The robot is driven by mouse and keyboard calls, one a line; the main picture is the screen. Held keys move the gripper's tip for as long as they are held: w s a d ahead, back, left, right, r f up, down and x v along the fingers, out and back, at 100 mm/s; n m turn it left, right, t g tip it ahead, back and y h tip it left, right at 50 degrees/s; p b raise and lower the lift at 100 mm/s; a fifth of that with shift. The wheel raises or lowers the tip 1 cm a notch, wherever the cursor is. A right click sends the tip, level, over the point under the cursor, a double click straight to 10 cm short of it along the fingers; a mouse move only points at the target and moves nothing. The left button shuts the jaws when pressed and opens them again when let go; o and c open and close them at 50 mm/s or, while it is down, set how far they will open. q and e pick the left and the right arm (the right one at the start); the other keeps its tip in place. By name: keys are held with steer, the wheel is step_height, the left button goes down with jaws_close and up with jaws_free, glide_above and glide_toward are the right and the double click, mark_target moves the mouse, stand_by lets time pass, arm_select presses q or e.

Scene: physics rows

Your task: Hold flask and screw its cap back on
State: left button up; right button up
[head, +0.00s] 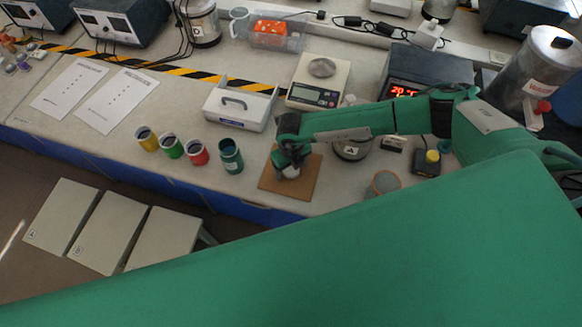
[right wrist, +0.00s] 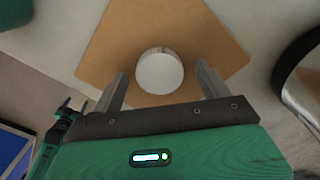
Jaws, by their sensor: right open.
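A round white piece (right wrist: 160,72) with a smooth flat top sits on a brown square board (head: 303,186). It looks like a cap, but I cannot tell whether it lies loose or tops a flask. In the head view it shows (head: 290,171) just below my right gripper (head: 284,160). In the right wrist view my right gripper (right wrist: 162,90) is open, one finger on each side of the white piece, with gaps to it. A teal, open-topped container (head: 231,157), possibly the flask, stands left of the board. A green part with dark prongs (right wrist: 70,118), apparently my left gripper, shows at the wrist view's left edge.
Yellow (head: 147,139), green (head: 171,146) and red (head: 198,153) cups stand left of the teal container. A white case (head: 239,108) and a scale (head: 316,95) stand behind. A round metal dish (head: 352,150) is right of the board. The bench's front edge is close.

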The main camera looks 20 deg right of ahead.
mark_target(291, 168)
steer(key=c, duration=1.1)
steer(key=shift+o, duration=0.2)
arm_select(q)
step_height(291, 168, down, 6)
steer(key=b, duration=0.6)
arm_select(e)
step_height(291, 168, up, 20)
arm_select(q)
steer(key=shift+o, duration=0.9)
